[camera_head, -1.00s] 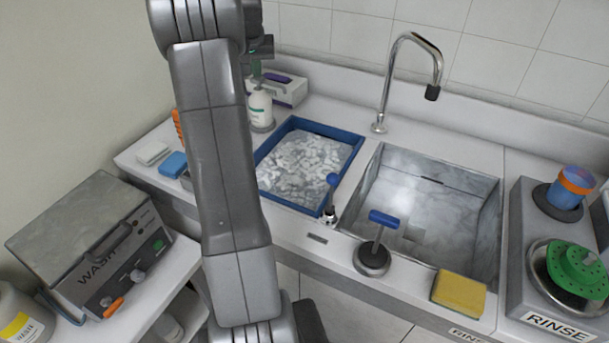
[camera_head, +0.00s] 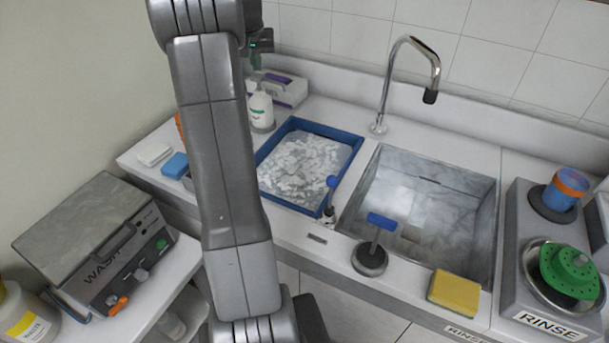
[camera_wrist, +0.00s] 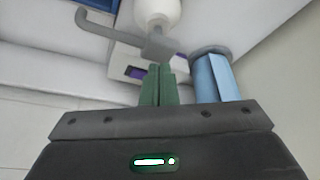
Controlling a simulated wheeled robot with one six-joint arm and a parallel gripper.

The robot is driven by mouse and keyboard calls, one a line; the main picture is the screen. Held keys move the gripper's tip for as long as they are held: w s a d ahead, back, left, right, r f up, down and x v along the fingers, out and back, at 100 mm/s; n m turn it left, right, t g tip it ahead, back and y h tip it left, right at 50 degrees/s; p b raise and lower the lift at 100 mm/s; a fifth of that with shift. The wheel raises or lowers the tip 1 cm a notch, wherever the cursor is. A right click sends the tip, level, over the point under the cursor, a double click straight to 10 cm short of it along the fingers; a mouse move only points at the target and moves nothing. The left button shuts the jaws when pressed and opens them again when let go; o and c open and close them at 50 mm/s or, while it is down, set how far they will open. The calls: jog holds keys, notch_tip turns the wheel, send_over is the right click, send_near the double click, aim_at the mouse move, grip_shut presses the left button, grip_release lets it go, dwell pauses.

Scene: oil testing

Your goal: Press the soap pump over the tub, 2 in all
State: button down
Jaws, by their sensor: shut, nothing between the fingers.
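The soap pump (camera_head: 262,112) is a white bottle with a green-marked label, upright on the counter behind the tub's left corner. In the wrist view its grey pump head (camera_wrist: 158,46) and long bent spout (camera_wrist: 98,22) show above the white bottle (camera_wrist: 158,10). The tub (camera_head: 333,129) is blue-rimmed and holds white foamy liquid. My gripper (camera_head: 256,64) is above the bottle, partly hidden by my arm. In the wrist view its green fingers (camera_wrist: 159,72) are shut and empty, their tips close to the pump head; contact cannot be told.
A box with a purple opening (camera_head: 283,88) stands behind the bottle. The tap (camera_head: 408,50) and sink (camera_head: 425,205) lie to the right. A blue sponge (camera_head: 175,166) lies left of the tub.

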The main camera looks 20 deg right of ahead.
notch_tip(320, 180, up, 6)
jog(key=p, duration=0.5)
jog(key=shift+p, duration=0.3)
notch_tip(320, 180, down, 7)
jog(key=b, duration=0.6)
jog(key=shift+b, duration=0.3)
